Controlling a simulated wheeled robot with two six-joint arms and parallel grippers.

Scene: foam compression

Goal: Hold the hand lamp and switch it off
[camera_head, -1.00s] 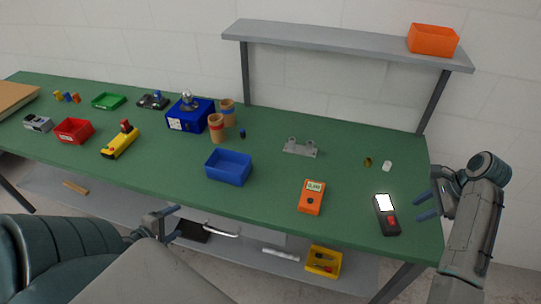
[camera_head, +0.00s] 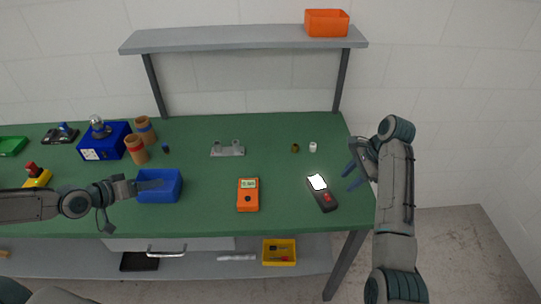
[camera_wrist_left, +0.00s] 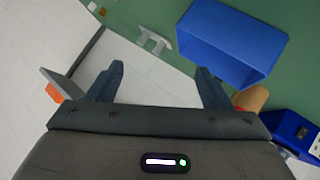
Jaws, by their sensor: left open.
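The hand lamp (camera_head: 323,200) is dark, with a bright white lit panel and a red switch. It lies on the right end of the green table in the head view. My right gripper (camera_head: 352,177) is just right of the lamp, its two blue fingers apart and empty, not touching it. My left gripper (camera_head: 150,185) is open and empty, appearing over the blue bin (camera_head: 160,193) in the head view. In the left wrist view its spread fingers (camera_wrist_left: 158,85) have nothing between them. The lamp is not seen in that view.
An orange meter (camera_head: 248,195) lies left of the lamp. A grey bracket (camera_head: 228,151), a brass piece (camera_head: 295,148) and a white piece (camera_head: 313,147) are behind. A shelf (camera_head: 240,40) with an orange bin (camera_head: 327,23) stands at the back. Table between bin and meter is clear.

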